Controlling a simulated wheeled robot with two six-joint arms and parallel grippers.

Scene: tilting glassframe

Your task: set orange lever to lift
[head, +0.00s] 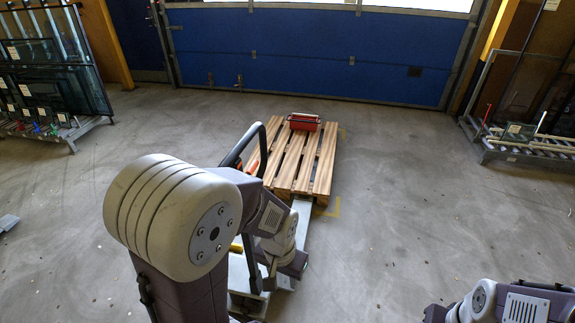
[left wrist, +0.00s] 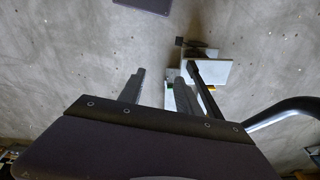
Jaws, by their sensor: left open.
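The pallet jack's black loop handle (head: 240,146) rises behind my left arm in the head view. A small orange piece (head: 252,166), likely the orange lever, shows inside the loop, mostly hidden by my arm. The handle's curved bar also shows at the right of the left wrist view (left wrist: 284,112); I cannot make out the orange lever there. My left gripper (left wrist: 160,80) is open, its two fingers apart with nothing visible between them. In the head view the left gripper (head: 287,277) points down beside the jack, right of and below the handle.
A wooden pallet (head: 288,163) with a red toolbox (head: 304,122) sits on the jack's forks. Glass racks stand at left (head: 50,75) and right (head: 535,140). A blue door (head: 320,50) closes the back. The floor right of the pallet is clear.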

